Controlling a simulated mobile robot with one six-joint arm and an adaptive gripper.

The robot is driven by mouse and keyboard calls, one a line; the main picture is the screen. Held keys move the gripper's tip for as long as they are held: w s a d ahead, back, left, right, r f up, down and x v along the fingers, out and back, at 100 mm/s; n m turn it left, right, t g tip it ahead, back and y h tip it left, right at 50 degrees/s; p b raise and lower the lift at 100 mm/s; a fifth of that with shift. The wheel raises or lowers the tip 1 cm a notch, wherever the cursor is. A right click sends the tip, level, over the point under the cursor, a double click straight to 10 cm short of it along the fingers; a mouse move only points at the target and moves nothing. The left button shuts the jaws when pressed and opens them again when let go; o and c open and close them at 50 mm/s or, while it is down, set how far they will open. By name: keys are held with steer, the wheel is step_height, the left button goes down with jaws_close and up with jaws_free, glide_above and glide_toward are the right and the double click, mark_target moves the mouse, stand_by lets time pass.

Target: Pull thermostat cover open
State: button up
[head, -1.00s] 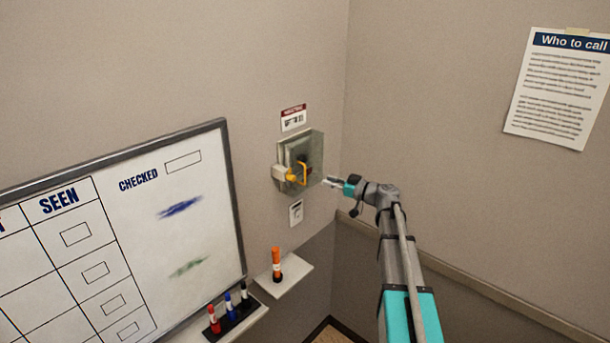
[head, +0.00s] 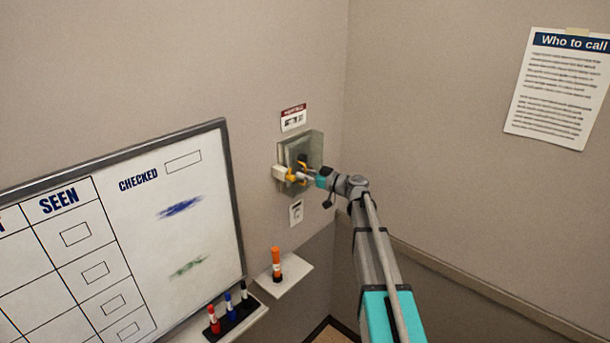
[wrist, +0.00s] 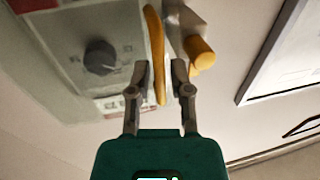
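The thermostat cover (head: 316,150) is a clear box on the wall, right of the whiteboard, and looks closed. Through it a dark round knob (wrist: 101,57) shows in the wrist view. A yellow handle (wrist: 155,50) stands out from the cover's front. Beside it is a pale block with a yellow knob (wrist: 201,52). My gripper (wrist: 161,68) is open, with its two fingers on either side of the handle's end. A gap shows between the handle and the fingers. In the head view my gripper (head: 311,177) partly hides the handle.
The whiteboard (head: 160,215) hangs to the left. A paper notice (head: 558,90) hangs on the right wall. The space in front of the cover is otherwise clear.

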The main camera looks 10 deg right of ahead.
jaws_close()
stand_by(0.4)
